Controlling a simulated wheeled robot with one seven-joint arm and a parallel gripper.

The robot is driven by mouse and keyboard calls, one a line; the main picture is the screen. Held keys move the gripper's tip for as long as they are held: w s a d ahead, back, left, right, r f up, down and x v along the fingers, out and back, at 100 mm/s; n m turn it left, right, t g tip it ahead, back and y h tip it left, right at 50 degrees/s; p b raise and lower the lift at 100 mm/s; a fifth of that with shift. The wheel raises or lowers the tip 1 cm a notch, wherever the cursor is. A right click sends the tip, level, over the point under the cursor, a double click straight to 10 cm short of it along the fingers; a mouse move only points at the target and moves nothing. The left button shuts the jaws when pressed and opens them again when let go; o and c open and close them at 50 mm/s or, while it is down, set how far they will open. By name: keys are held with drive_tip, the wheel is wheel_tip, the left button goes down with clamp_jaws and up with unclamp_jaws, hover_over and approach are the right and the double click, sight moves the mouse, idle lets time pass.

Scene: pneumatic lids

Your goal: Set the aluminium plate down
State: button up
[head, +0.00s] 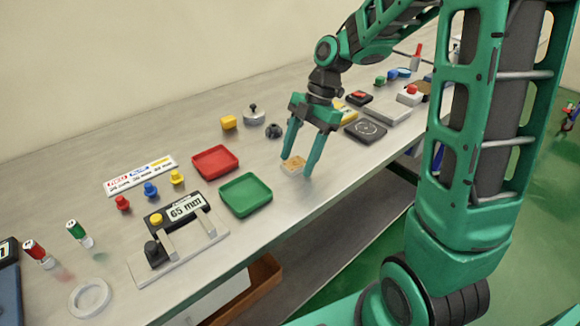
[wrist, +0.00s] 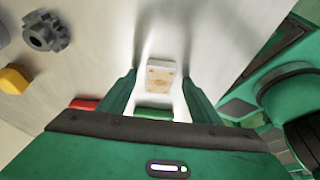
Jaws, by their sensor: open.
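The aluminium plate (head: 292,166) is a small pale block with brownish marks on its top. It appears to lie flat on the metal bench, right of the green tray. My gripper (head: 298,167) is open, pointing down, with one fingertip on each side of the plate. In the wrist view the plate (wrist: 161,74) lies between and a little beyond the fingertips (wrist: 159,80), with a gap to each finger. Nothing is held.
The green tray (head: 246,194) and red tray (head: 215,162) stand to the left. A gauge marked 65 mm (head: 182,228) stands nearer. A dark gear-like knob (head: 273,131) and a black pad (head: 365,131) are behind. The bench's front edge (head: 330,192) is close to the plate.

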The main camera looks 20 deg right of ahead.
drive_tip(key=c, duration=1.3)
drive_tip(key=shift+r, duration=0.2)
